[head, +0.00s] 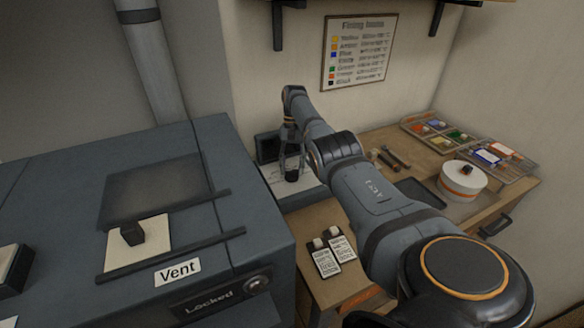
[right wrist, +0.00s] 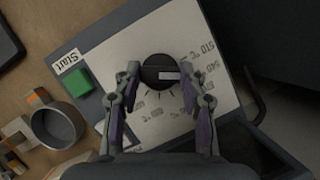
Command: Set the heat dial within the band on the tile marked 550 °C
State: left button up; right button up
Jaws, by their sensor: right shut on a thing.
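The heat dial is a round black knob (right wrist: 158,68) with a white pointer mark, on a white panel (right wrist: 215,62) printed with a temperature scale. In the right wrist view the mark lies toward the right of the knob; the numbers are too blurred to read surely. My right gripper (head: 292,170) reaches down over the panel at the back, with its fingers shut on the knob from both sides. Two small black-and-white tiles (head: 325,260) (head: 342,246) lie on the front of the bench; their text is unreadable. My left gripper is not in view.
A green button (right wrist: 77,82) labelled Start is beside the dial. A grey kiln-like cabinet (head: 70,185) with Vent and Locked labels stands left. On the bench are a white round pot (head: 462,183), colour trays (head: 440,132) and tools (head: 395,158). A Firing chart (head: 358,50) hangs behind.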

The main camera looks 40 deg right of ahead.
jog(key=o, duration=1.1)
jog(key=shift+o, duration=0.2)
